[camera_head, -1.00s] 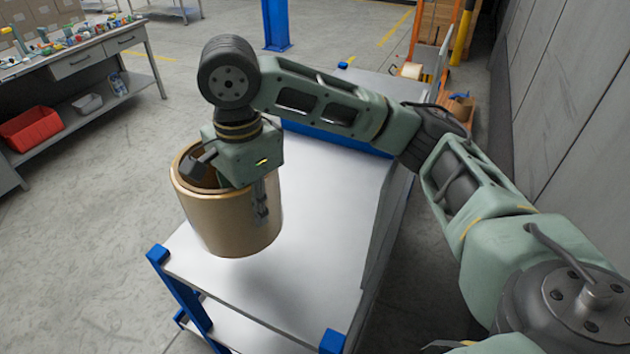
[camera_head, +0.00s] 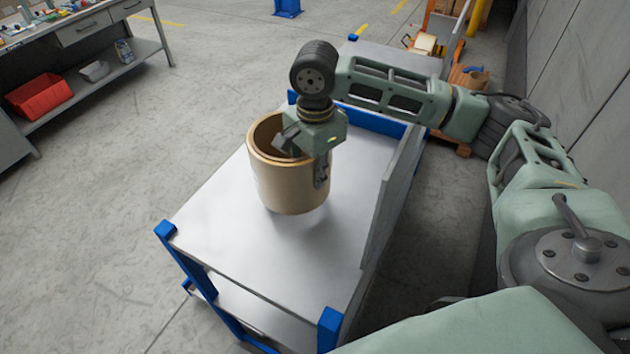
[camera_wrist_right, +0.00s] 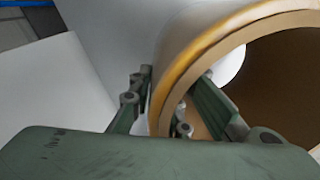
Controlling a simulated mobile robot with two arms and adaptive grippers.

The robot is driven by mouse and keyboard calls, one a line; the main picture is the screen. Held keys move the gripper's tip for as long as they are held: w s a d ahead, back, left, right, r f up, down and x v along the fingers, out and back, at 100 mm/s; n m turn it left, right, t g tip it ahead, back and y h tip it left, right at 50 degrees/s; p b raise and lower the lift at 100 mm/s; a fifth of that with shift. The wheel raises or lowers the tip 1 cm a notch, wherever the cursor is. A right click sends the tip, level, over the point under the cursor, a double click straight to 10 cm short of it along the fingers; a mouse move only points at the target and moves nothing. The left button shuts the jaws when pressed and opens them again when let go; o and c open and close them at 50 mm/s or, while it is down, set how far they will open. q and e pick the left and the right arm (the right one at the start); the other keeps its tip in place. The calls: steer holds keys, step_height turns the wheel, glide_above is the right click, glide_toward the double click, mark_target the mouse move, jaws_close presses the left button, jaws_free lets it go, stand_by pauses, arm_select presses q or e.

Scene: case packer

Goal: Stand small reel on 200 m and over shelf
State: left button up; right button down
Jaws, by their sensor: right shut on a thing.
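A tan, hollow, cylindrical reel (camera_head: 280,185) is upright over the white top of a blue-framed shelf unit (camera_head: 250,245). My right gripper (camera_head: 315,165) is shut on the reel's wall, one finger inside and one outside. In the right wrist view the reel's rim (camera_wrist_right: 205,48) passes between the fingers of the gripper (camera_wrist_right: 160,105). A shadow lies on the shelf top below the reel, which appears slightly above the surface; the exact gap is hard to tell. No marking of 200 m is readable. My left gripper is not in view.
A grey upright panel (camera_head: 392,195) runs along the right side of the shelf top, with blue corner posts (camera_head: 165,230) at its corners. The shelf top is otherwise bare. A workbench with a red bin (camera_head: 40,92) stands at the left. An orange trolley (camera_head: 440,25) is behind.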

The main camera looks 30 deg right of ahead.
mark_target(292, 162)
step_height(292, 162, down, 3)
steer(key=shift+a+r+p, duration=0.1)
steer(key=shift+r+p, duration=0.1)
steer(key=shift+p, duration=0.55)
steer(key=shift+w+f, duration=0.1)
steer(key=shift+f, duration=0.45)
steer(key=c, duration=2.1)
jaws_free()
steer(key=shift+f, duration=0.15)
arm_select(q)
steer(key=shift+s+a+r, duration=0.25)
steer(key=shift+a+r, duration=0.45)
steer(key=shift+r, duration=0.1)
arm_select(e)
steer(key=o, duration=0.4)
steer(key=shift+s, duration=0.2)
steer(key=shift+o, duration=0.2)
